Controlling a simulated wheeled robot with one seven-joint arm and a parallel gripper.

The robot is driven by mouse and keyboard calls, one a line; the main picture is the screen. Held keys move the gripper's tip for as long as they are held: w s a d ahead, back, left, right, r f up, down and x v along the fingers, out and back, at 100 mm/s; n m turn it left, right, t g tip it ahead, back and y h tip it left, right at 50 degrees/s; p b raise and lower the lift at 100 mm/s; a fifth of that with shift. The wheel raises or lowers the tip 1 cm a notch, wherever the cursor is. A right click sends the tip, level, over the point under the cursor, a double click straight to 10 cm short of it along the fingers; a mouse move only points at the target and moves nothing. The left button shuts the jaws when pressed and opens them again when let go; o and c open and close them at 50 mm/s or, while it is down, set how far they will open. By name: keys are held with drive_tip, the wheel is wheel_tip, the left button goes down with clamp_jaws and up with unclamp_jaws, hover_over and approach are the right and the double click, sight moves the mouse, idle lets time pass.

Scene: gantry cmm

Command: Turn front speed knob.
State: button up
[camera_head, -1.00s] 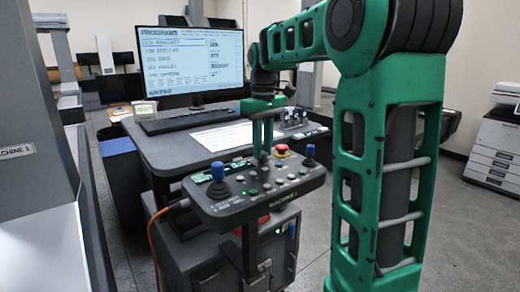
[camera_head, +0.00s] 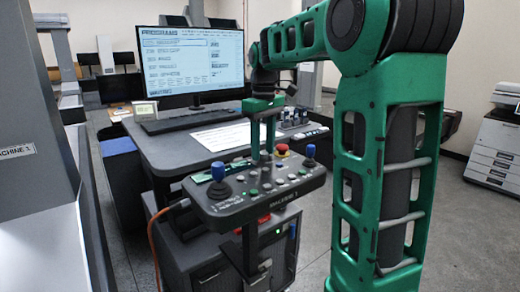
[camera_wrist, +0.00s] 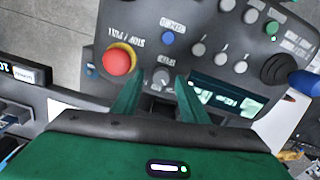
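The control console (camera_head: 245,208) stands on a post in front of the desk. In the wrist view a small grey knob (camera_wrist: 161,77) sits on the panel beside the red stop button (camera_wrist: 119,60); its printed label is upside down and blurred. I take this for the speed knob. My gripper (camera_wrist: 160,84) is open, with one green finger on each side of the knob. Whether the fingers touch it, I cannot tell. In the head view my gripper (camera_head: 262,152) points down at the rear edge of the console, and its fingers hide the knob.
Blue-topped joysticks stand on the console at left (camera_head: 218,178) and right (camera_head: 310,158). A blue button (camera_wrist: 168,38), several grey buttons and a small display (camera_wrist: 228,98) lie close to my fingers. Behind are the desk (camera_head: 165,147), keyboard and monitor (camera_head: 192,62).

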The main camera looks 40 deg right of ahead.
wheel_tip(320, 180, up, 8)
drive_tip(key=shift+r, duration=0.1)
drive_tip(key=shift+w+r, duration=0.1)
drive_tip(key=shift+r, duration=1)
idle(0.8)
